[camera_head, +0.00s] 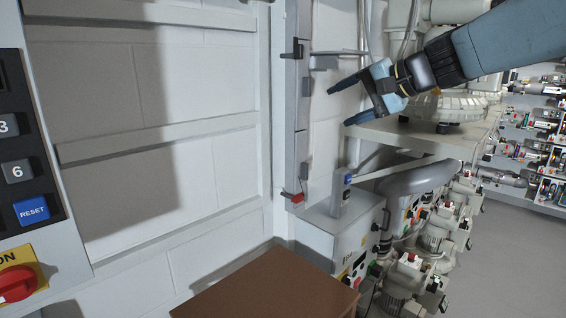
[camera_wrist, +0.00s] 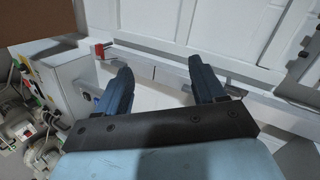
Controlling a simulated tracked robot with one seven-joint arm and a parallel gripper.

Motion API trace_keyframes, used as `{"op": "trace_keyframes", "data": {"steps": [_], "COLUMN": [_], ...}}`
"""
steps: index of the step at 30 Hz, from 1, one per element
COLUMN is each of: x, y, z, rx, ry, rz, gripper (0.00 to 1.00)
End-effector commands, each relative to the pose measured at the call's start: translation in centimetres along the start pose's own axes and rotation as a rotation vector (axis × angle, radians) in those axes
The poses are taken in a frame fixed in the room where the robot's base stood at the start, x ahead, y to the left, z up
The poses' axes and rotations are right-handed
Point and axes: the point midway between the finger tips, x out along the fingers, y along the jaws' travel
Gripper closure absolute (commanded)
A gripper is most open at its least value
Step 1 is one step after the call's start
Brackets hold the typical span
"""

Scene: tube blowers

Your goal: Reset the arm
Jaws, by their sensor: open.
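My gripper (camera_head: 347,100) is at the upper right of the head view, at the end of my blue arm, pointing left toward the wall rail. Its two dark blue fingers are apart with nothing between them. In the wrist view my gripper (camera_wrist: 160,88) also shows open and empty, with white wall and a pale ledge beyond the fingers. It appears clear of the things around it, though depth is hard to judge.
A keypad panel (camera_head: 20,150) with a blue RESET button and red knob stands at the left. A brown box top (camera_head: 262,290) is at the bottom. A grey control box (camera_head: 340,235), a shelf (camera_head: 430,133) and several blowers crowd the right. Grey floor (camera_head: 515,255) is clear.

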Motion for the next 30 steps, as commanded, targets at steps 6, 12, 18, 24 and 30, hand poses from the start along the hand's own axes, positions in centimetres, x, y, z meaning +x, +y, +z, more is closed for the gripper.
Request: {"op": "trace_keyframes", "data": {"steps": [6,12,18,24,30], "x": [-1.9,-4.4,-7.3,-9.2,-9.5], "y": [6.4,12.4,17.6,20.2,20.8], "z": [6.0,9.9,12.3,13.2,13.3], "rx": [-0.171,-0.339,-0.499,-0.595,-0.614], "ry": [-0.049,-0.076,-0.083,-0.082,-0.082], "rz": [0.254,0.490,0.704,0.827,0.853], "gripper": [0.31,0.31,0.31,0.31,0.31]}}
